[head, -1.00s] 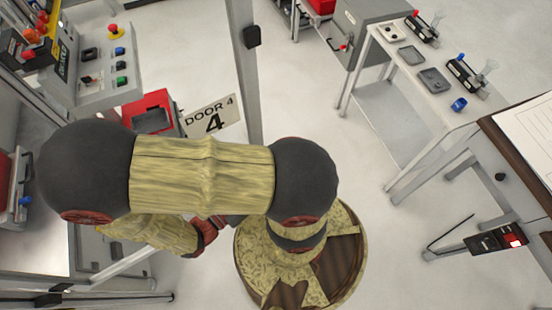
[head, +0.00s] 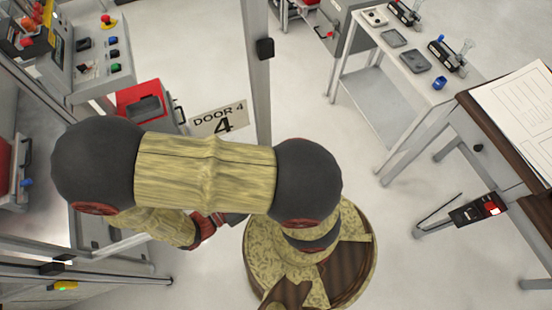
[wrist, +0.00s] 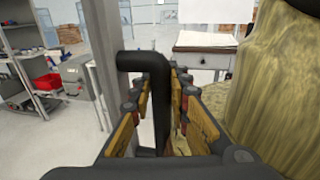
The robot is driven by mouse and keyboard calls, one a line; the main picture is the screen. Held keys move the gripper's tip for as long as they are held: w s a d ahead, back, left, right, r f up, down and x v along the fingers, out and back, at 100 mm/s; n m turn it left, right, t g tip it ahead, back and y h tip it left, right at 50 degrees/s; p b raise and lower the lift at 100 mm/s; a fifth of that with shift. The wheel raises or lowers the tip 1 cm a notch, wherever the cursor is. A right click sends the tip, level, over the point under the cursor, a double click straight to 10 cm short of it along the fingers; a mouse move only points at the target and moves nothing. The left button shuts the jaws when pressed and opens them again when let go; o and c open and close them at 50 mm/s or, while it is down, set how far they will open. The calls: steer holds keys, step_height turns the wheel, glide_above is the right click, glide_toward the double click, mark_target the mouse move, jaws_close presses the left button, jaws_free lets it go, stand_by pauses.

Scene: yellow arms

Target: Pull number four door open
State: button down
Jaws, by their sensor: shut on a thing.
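The number four door has a grey metal frame post (head: 257,85) and a plate reading "DOOR 4" (head: 219,119). The door's panel looks clear. In the wrist view, a black bent door handle (wrist: 146,62) stands beside the grey post (wrist: 104,65). My gripper (wrist: 158,100) has its fingers on both sides of the handle's upright bar and is shut on it. In the head view, my yellow and black arm covers the handle and most of my gripper (head: 222,218).
A control panel (head: 95,62) with coloured buttons stands at upper left, near a red box (head: 140,92). A white table (head: 395,85) and a brown-edged desk (head: 478,112) stand on the right. Pale floor (head: 310,90) lies clear between.

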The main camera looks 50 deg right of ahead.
steer(key=c, duration=2)
jaws_free()
steer(key=shift+w+a, duration=0.15)
steer(key=v, duration=1.2)
